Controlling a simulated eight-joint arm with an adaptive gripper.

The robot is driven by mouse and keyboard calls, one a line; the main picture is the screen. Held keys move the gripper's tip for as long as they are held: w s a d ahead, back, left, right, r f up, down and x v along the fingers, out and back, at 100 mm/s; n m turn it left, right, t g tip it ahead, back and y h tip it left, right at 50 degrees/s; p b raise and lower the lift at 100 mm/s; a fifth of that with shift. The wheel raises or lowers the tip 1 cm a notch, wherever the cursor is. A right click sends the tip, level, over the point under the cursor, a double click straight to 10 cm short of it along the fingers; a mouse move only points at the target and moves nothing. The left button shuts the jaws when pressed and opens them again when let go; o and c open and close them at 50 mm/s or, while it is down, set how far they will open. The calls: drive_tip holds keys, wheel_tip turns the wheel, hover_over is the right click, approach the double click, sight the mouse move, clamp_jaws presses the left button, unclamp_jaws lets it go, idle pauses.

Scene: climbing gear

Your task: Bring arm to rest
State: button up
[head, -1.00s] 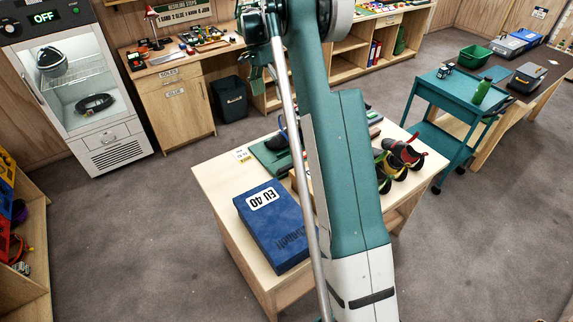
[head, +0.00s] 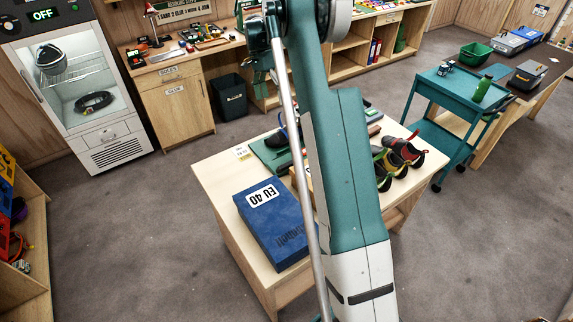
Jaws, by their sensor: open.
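My arm (head: 345,190) stands raised in the middle of the head view, its teal and white links running from the bottom edge to the top. My gripper (head: 262,82) appears as small teal parts hanging at the upper end of the arm, left of the silver rod. It is open, with nothing seen in it. It is seen against the far workbench, apart from the things on the near table. The arm hides part of the near table and of the shoes on it.
A wooden table (head: 222,178) stands below the arm with a blue EU 40 box (head: 270,225) and several climbing shoes (head: 402,150). A teal cart (head: 440,88) is at right, a glass-door cabinet (head: 75,85) at left. Grey floor (head: 130,240) is clear at left.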

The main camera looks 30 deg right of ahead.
drive_tip(key=b+x, duration=0.1)
drive_tip(key=x, duration=0.6)
drive_tip(key=shift+r, duration=0.1)
idle(1.0)
drive_tip(key=p+v, duration=0.2)
drive_tip(key=v, duration=0.8)
idle(0.5)
drive_tip(key=shift+a, duration=0.15)
